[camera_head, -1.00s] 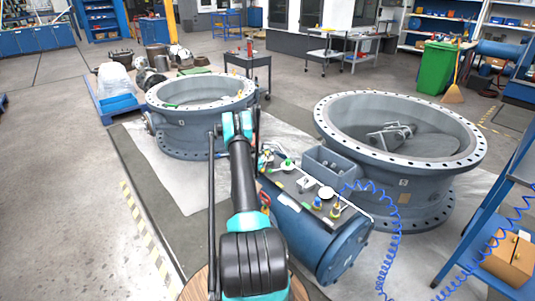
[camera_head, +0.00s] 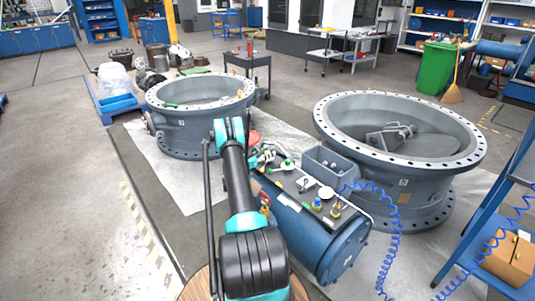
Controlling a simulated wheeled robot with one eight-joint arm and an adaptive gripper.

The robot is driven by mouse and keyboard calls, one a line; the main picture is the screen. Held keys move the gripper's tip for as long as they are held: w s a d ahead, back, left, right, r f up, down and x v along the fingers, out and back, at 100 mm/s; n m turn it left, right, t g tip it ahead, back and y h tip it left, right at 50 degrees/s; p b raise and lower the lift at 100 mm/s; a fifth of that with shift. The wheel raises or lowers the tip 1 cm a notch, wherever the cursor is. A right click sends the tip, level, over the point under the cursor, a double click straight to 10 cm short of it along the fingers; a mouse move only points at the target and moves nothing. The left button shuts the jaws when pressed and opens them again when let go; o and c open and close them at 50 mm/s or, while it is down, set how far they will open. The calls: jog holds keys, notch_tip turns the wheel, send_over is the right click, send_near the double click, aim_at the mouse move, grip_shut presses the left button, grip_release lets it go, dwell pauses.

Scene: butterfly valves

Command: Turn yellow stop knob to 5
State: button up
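A blue cylindrical tank (camera_head: 318,240) lies on the floor with a dark panel along its top. A yellow fitting (camera_head: 335,212) stands near the panel's near right end. A green-and-white knob (camera_head: 287,165) is toward its far end. No lettering or numbers are readable, so I cannot tell which yellow part is the stop knob or where it points. My arm (camera_head: 237,185) reaches up left of the tank to a teal elbow (camera_head: 228,131).
Two large grey flanged valve bodies stand around the tank, one behind left (camera_head: 182,133) and one at right (camera_head: 405,190). A grey open box (camera_head: 328,165) sits beside the panel. A coiled blue hose (camera_head: 388,245) hangs at right. A blue cart (camera_head: 478,245) is at the right edge.

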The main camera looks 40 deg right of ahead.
jog(key=a, duration=1.2)
jog(key=shift+s, duration=0.45)
jog(key=shift+r, duration=0.1)
